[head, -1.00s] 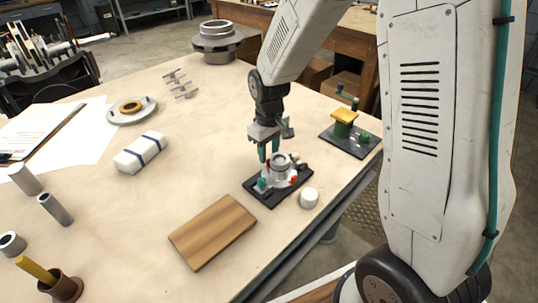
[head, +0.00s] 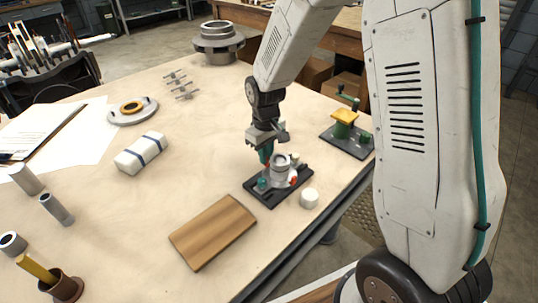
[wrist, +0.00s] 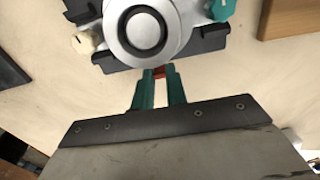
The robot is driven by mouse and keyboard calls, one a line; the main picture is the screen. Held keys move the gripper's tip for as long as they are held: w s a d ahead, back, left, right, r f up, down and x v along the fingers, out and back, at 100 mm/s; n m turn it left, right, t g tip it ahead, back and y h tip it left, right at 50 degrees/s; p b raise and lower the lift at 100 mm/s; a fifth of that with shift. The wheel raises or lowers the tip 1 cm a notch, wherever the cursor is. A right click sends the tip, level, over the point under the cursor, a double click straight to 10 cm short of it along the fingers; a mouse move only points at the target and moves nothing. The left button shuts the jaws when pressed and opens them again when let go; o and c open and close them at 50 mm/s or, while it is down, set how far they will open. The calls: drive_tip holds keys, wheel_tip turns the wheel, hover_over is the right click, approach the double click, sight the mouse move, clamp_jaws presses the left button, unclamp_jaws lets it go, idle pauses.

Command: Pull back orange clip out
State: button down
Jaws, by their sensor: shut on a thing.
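The split casing (head: 280,168) is a round grey housing with a ring-shaped top, standing on a black base (head: 262,196). In the wrist view the casing (wrist: 143,32) is at the top centre. My gripper (wrist: 160,73) has its two teal fingers close together at the casing's lower edge. An orange-red clip (wrist: 160,71) shows between the fingertips, mostly covered by them. I cannot tell whether it still touches the casing. In the head view my gripper (head: 266,155) is at the casing's back left side and hides that clip. Another orange-red clip (head: 294,181) shows on the casing's front right.
A white cylinder (head: 309,198) stands close to the base's right side, and a wooden board (head: 213,232) lies in front. A green and yellow fixture (head: 345,130) is at the back right.

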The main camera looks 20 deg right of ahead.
drive_tip(key=c, duration=1.4)
unclamp_jaws()
drive_tip(key=shift+w+a, duration=0.1)
drive_tip(key=shift+w, duration=0.15)
wheel_tip(320, 180, up, 8)
drive_tip(key=shift+f, duration=0.1)
drive_tip(key=shift+s, duration=0.15)
drive_tip(key=shift+m+g, duration=0.5)
drive_tip(key=shift+g, duration=0.2)
drive_tip(key=s, duration=0.4)
drive_tip(key=shift+s+d, duration=0.1)
drive_tip(key=shift+d, duration=0.15)
drive_tip(key=s+d+r+m+t, duration=0.1)
drive_tip(key=s+r, duration=0.6)
drive_tip(key=s, duration=0.5)
drive_tip(key=s+d+r+m+t, duration=0.1)
drive_tip(key=s+d+r+m, duration=0.1)
drive_tip(key=s+r, duration=0.5)
drive_tip(key=s, duration=0.5)
drive_tip(key=shift+d+r+t, duration=0.15)
drive_tip(key=shift+r+t, duration=0.15)
drive_tip(key=shift+t, duration=0.1)
